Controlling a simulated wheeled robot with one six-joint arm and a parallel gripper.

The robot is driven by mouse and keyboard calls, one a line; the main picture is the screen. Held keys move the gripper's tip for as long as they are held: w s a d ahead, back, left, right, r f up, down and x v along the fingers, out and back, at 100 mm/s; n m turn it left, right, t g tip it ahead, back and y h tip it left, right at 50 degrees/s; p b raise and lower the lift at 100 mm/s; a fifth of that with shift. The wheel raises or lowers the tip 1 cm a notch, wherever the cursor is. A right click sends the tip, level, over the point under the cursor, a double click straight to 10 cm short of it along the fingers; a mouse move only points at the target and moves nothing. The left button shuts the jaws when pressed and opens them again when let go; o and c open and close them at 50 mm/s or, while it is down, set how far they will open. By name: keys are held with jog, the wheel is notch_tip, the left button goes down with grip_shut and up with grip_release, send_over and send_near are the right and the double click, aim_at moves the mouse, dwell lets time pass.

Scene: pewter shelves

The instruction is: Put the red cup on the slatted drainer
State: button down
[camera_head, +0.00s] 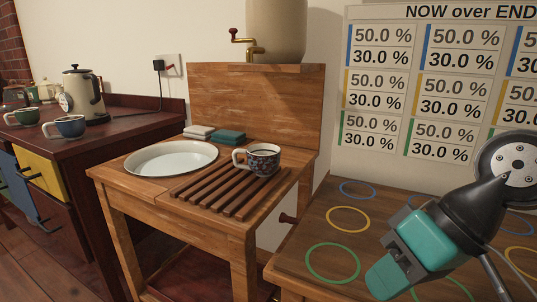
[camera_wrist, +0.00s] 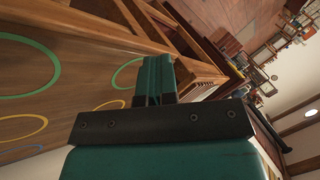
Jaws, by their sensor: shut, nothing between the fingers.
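A patterned cup (camera_head: 263,160), white with dark blue and reddish markings, stands upright on the slatted drainer (camera_head: 212,190). Its handle points left. No plainly red cup shows in either view. The drainer is brown wooden slats set in the right part of the wooden washstand top. My gripper (camera_head: 386,281) is shut and empty over the table with coloured rings, to the right of and nearer than the drainer. Its teal fingers (camera_wrist: 158,70) lie together in the wrist view.
A white basin (camera_head: 171,158) and folded cloths (camera_head: 228,137) share the washstand. A dispenser with a brass tap (camera_head: 251,50) stands above. The ringed table (camera_head: 310,225) looks bare. A blue cup (camera_head: 69,127), a green cup (camera_head: 22,117) and a kettle (camera_head: 84,92) stand on the left counter.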

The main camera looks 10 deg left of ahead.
jog(key=w+a+r+m+t+y+p, duration=0.1)
jog(key=w+a+r+m+y+p, duration=0.15)
jog(key=w, duration=0.45)
jog(key=w+a+r+m+t+y+p, duration=0.1)
jog(key=w+a+m+y+p, duration=0.15)
jog(key=w, duration=0.45)
jog(key=w+d+f+m+t+y+p, duration=0.1)
jog(key=w+d+m+t+y+p, duration=0.3)
jog(key=w+m+t, duration=0.55)
jog(key=n+g, duration=0.2)
jog(key=g, duration=0.1)
send_near(278, 159)
jog(key=w+d+x, duration=0.1)
jog(key=x, duration=0.6)
jog(key=shift+w+a+r, duration=0.1)
jog(key=shift+a, duration=0.3)
jog(key=shift+s+a+p, duration=0.3)
jog(key=shift+a, duration=0.6)
